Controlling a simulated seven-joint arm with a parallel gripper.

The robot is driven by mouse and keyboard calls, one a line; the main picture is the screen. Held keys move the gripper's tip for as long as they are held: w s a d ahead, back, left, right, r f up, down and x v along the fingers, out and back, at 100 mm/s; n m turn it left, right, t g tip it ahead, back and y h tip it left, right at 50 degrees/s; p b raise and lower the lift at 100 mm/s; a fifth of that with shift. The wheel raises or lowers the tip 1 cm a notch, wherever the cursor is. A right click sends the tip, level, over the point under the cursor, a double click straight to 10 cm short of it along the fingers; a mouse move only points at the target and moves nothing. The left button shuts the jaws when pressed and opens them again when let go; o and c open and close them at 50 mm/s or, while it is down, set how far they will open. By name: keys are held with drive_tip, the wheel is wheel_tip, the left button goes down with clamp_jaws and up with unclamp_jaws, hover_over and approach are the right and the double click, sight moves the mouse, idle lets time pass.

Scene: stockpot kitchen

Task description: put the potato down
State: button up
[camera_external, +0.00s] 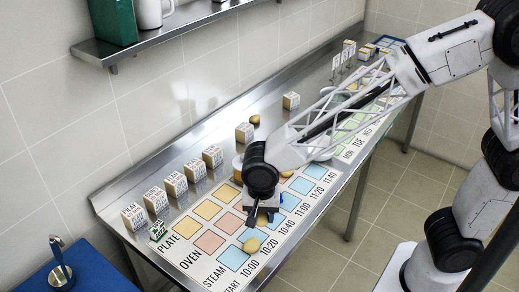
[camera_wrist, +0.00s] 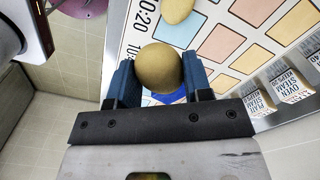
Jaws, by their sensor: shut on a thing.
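My gripper (camera_external: 262,217) is over the steam row of the printed chart (camera_external: 213,268) on the steel counter. In the wrist view my gripper (camera_wrist: 159,70) has its blue fingers on both sides of a round brown potato (camera_wrist: 158,68) and is shut on it. In the external view the held potato (camera_external: 262,220) is partly hidden by the fingers. I cannot tell whether it touches the chart. Another potato (camera_external: 251,245) lies on the chart near the 10:20 label; a potato on the chart (camera_wrist: 178,10) also shows at the wrist view's top.
Several labelled blocks (camera_external: 176,184) stand along the wall side of the counter. More potatoes (camera_external: 255,119) lie farther back. A pale bowl (camera_external: 238,165) is partly hidden behind my arm. A shelf (camera_external: 160,38) is on the wall. A blue surface (camera_external: 95,270) is at lower left.

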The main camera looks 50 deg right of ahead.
wheel_tip(320, 180, down, 7)
drive_tip(key=shift+r, duration=0.1)
drive_tip(key=shift+w+a, duration=0.1)
drive_tip(key=shift+w, duration=0.05)
idle(0.3)
hover_over(209, 242)
drive_tip(key=shift+w+f, duration=0.1)
drive_tip(key=shift+f, duration=0.6)
idle(0.4)
drive_tip(key=shift+f, duration=1.75)
drive_tip(key=shift+f, duration=0.1)
drive_tip(key=o, duration=0.9)
